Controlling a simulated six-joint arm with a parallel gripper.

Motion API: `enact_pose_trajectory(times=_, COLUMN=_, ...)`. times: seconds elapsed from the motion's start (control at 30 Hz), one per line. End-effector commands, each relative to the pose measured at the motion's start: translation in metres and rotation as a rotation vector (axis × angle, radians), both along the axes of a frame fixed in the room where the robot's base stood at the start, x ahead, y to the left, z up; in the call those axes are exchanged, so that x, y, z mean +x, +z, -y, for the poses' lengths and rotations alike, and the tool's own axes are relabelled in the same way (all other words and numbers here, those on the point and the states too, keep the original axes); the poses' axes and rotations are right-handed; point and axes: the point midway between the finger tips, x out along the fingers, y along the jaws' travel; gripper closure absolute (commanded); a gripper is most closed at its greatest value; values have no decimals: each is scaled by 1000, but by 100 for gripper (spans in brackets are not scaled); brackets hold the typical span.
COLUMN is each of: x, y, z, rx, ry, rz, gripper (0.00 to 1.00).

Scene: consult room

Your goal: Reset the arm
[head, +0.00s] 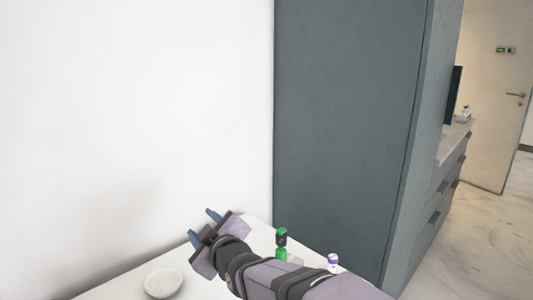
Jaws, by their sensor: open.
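My gripper (200,225) is at the lower middle of the head view, at the end of my arm, which reaches in from the bottom right. Its two dark fingers are spread apart with nothing visible between them. It is over or near the white table (115,291), by the white wall; its exact height above the table is hard to tell.
A white dish (163,283) is on the table, left of my arm. A green bottle with a dark band (282,243) and a small white and purple container (333,262) stand beyond my arm. A tall grey cabinet (345,120) rises behind the table. Floor shows at right.

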Motion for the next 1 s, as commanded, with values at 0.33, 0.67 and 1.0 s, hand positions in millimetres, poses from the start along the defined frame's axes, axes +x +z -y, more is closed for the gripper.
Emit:
enact_pose_trajectory(times=0.33, x=-31, y=-3, z=90, rx=-24, ry=-85, rz=-26, gripper=58)
enact_pose_trajectory(times=0.67, x=-50, y=-94, z=162, rx=-37, ry=-284, rz=-405, gripper=58)
enact_pose_trajectory(times=1.0, x=-166, y=-204, z=264, rx=2, ry=-670, rz=-1039, gripper=58)
